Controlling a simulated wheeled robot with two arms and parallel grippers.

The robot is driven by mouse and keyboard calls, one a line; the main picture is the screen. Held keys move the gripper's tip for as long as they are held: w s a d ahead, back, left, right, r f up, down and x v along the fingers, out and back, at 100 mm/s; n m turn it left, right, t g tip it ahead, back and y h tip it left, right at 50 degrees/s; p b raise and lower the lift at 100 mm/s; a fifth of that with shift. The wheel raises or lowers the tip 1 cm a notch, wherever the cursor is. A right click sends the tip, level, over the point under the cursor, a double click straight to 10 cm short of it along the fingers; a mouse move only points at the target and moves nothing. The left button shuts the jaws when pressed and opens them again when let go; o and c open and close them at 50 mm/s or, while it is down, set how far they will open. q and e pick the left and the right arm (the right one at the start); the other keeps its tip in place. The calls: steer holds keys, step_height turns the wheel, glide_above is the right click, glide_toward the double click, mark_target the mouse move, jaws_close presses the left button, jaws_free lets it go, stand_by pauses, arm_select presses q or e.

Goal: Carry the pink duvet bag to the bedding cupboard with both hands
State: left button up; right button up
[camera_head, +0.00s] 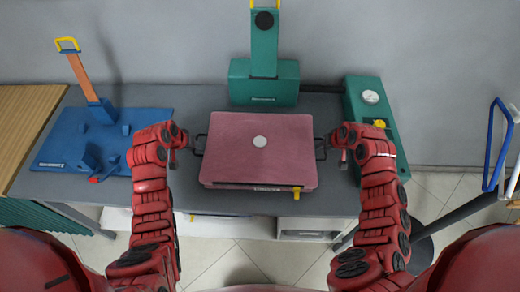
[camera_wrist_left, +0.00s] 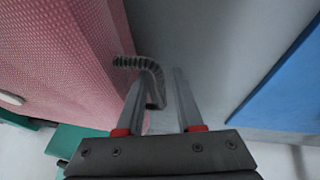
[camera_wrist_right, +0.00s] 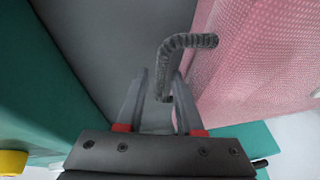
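The pink duvet bag (camera_head: 240,165) is a flat, square, textured pink block with a round white disc on top and a yellow tag at its front edge. It appears to lie on the grey table (camera_head: 330,200). A dark loop handle sticks out from each side. My left gripper (camera_head: 187,142) is at the left handle (camera_wrist_left: 155,75); the left wrist view shows the fingers apart, with the handle between them. My right gripper (camera_head: 335,146) is at the right handle (camera_wrist_right: 170,65), also with fingers apart and the handle between them. The bedding cupboard cannot be identified in these views.
A blue board with an orange-handled stand (camera_head: 85,80) is left of the bag. A green press (camera_head: 264,80) stands behind it, and a green box with a gauge (camera_head: 380,115) is to the right. A blue-and-white looped frame (camera_head: 492,150) is at far right. Tiled floor (camera_head: 440,200) shows there.

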arm_select(q)
jaws_close()
arm_select(e)
jaws_close()
stand_by(0.9)
